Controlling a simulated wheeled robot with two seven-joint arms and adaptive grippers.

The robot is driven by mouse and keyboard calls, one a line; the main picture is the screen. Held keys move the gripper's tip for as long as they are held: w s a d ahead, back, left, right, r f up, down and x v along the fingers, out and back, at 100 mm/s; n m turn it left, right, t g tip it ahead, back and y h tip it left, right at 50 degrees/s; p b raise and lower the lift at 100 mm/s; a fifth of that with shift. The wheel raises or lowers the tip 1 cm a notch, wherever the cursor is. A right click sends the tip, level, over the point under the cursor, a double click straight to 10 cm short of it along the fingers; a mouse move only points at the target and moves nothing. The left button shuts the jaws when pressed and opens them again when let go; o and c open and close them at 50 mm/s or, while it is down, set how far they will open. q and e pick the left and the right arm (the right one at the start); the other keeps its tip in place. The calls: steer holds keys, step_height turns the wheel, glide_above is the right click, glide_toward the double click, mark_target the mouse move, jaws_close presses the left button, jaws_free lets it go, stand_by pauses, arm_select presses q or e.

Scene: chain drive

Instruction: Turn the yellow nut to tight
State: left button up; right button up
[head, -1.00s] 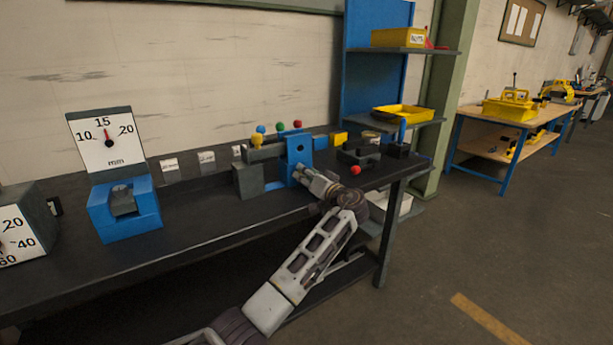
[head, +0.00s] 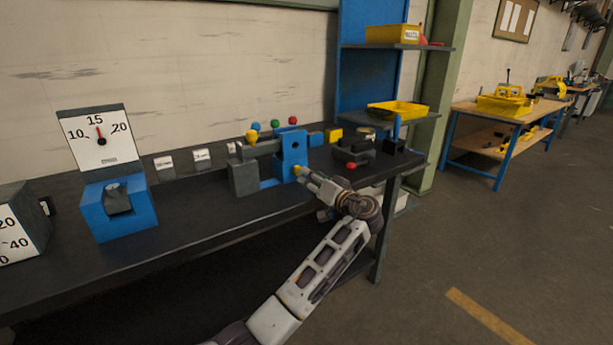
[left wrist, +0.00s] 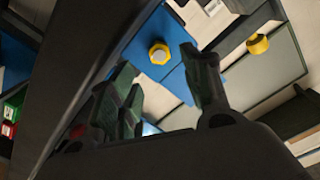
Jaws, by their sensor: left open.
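The yellow nut (head: 298,169) sits low on the face of the upright blue block (head: 291,148) on the dark bench. In the left wrist view the nut (left wrist: 160,53) shows its six-sided end on the blue face (left wrist: 140,45). My left gripper (head: 306,178) is just to the right of the nut in the head view. In the left wrist view its dark fingers (left wrist: 163,88) are spread apart and empty, and the nut shows beyond the gap, apart from both fingers. My right gripper is in neither view.
A grey block with a yellow-knobbed lever (head: 251,136) stands left of the blue block. A dark fixture with a red knob (head: 351,166) is to the right. A blue gauge stand (head: 120,210) is further left. Bench between gauge and grey block is clear.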

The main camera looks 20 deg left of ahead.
arm_select(q)
steer(key=shift+v, duration=2.85)
steer(key=shift+s+d, duration=0.1)
steer(key=shift+d, duration=0.05)
